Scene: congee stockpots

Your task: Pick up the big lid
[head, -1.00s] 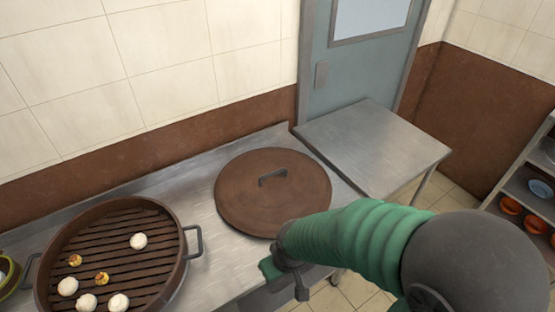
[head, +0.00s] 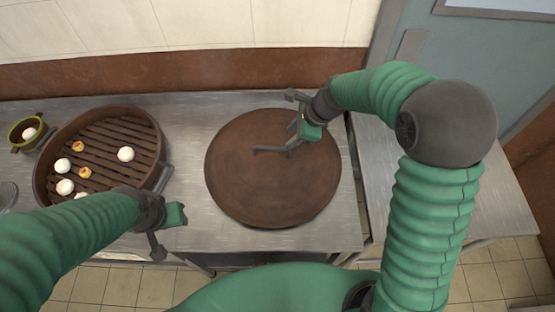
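The big lid (head: 250,195) is a round brown disc lying flat on the steel counter. Its dark bar handle (head: 268,149) stands at its middle. My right gripper (head: 299,116) is over the lid's upper right part, close to the handle's right end. Its fingers look spread, with nothing seen between them. The gripper partly covers the handle's right end, so I cannot tell whether they touch. My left gripper (head: 168,230) is near the counter's front edge, left of the lid, and looks open and empty.
A brown round steamer (head: 45,165) with several white buns and yellow pieces stands left of the lid. A small green pot (head: 17,138) is at the far left. A bare steel table (head: 500,205) is at the right. The wall runs close behind the counter.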

